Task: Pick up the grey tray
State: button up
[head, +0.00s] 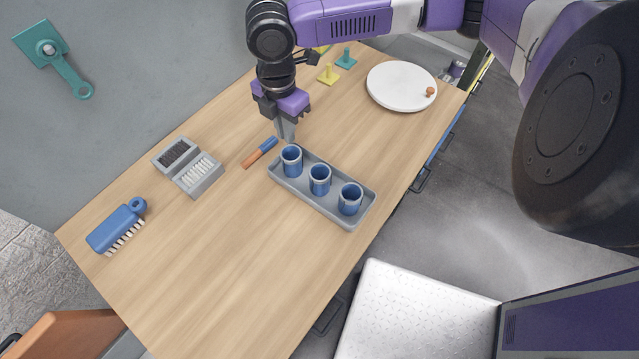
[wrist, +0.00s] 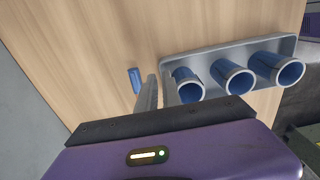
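The grey tray (head: 318,204) is a long shallow tray lying on the wooden table, with three blue cups (head: 320,179) standing in a row in it. In the wrist view the tray (wrist: 215,51) shows at upper right with the cups (wrist: 238,81). My gripper (head: 287,137) points down at the tray's far left end, close to its rim and the nearest cup. In the wrist view the grey fingers (wrist: 149,95) sit beside the tray's left end. They look close together, but whether the rim is between them is hidden.
A blue and orange handled tool (head: 260,152) lies just left of the tray. A grey two-part brush box (head: 207,181) and a blue brush (head: 117,228) lie farther left. A white round plate (head: 400,83) and small spindles (head: 328,75) are at the back. The front-left table is clear.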

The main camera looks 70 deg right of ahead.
jog(key=shift+a+f+p, duration=0.15)
jog(key=shift+f+p, duration=0.4)
jog(key=shift+f, duration=2.1)
grip_shut()
jog(key=shift+r, duration=0.15)
